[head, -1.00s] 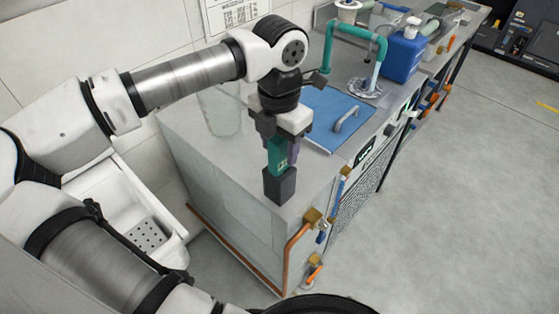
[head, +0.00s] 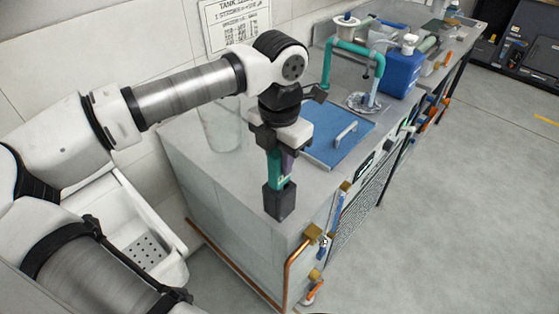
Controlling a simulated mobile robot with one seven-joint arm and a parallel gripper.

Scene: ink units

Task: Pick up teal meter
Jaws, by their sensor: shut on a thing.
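The teal meter (head: 278,175) is a small upright block in the head view, above the near end of the grey counter. My gripper (head: 281,160) points down and is shut on it, with the fingers partly hiding its upper part. A dark grey block (head: 280,201) shows directly below the teal part, in line with it. I cannot tell whether the grey block is part of the meter or whether its bottom touches the counter.
A blue lid with a handle (head: 338,138) lies on the counter (head: 205,165) behind my gripper. A clear container (head: 220,128) stands to the left. A teal pipe (head: 352,48) and blue jug (head: 402,72) are farther back. Valves and a copper pipe (head: 291,262) line the front.

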